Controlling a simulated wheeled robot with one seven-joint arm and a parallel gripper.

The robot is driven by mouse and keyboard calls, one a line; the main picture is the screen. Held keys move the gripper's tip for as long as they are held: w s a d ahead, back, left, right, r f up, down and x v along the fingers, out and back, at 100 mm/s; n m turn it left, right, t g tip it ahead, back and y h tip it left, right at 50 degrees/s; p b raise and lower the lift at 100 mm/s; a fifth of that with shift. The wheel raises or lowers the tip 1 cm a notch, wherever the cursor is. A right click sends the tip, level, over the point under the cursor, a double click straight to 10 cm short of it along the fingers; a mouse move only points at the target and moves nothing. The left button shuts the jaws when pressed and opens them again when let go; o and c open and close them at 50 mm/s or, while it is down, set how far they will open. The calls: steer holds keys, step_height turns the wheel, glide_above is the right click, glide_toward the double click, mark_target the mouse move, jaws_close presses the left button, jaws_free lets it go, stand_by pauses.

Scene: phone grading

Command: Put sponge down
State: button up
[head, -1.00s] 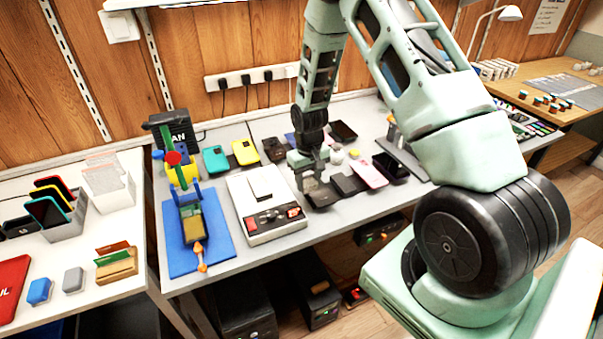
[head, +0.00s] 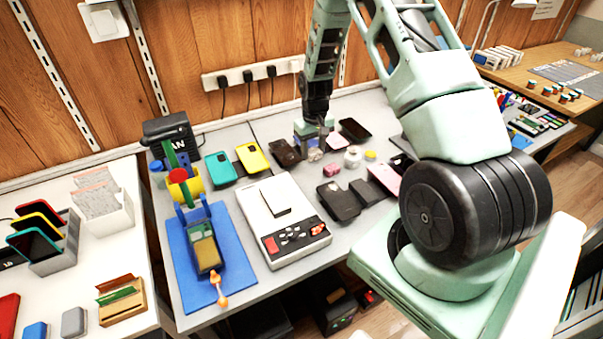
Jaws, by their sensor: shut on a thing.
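My gripper (head: 314,146) is over the back part of the grey bench, among the phones. Its fingers point down and are small in the head view. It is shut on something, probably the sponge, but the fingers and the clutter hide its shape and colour. A small pale thing shows just under the fingertips; I cannot tell whether it is held or lies on the bench. A dark phone (head: 285,152) lies just left of the gripper, and another black phone (head: 354,131) lies to its right.
A white device with a dark control panel (head: 284,221) stands in front of the gripper. Dark phones (head: 338,201) and a white round container (head: 352,157) lie to the right. Yellow (head: 252,157) and teal (head: 220,170) phones lie left. A blue mat (head: 184,270) holds a colourful device.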

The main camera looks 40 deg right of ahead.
mark_target(311, 180)
steer(key=shift+w+f, duration=0.2)
steer(key=shift+f, duration=0.2)
step_height(311, 180, down, 9)
steer(key=shift+f+p, duration=0.1)
steer(key=shift+p, duration=1.15)
steer(key=shift+f, duration=0.1)
steer(key=o, duration=1)
steer(key=shift+c, duration=0.2)
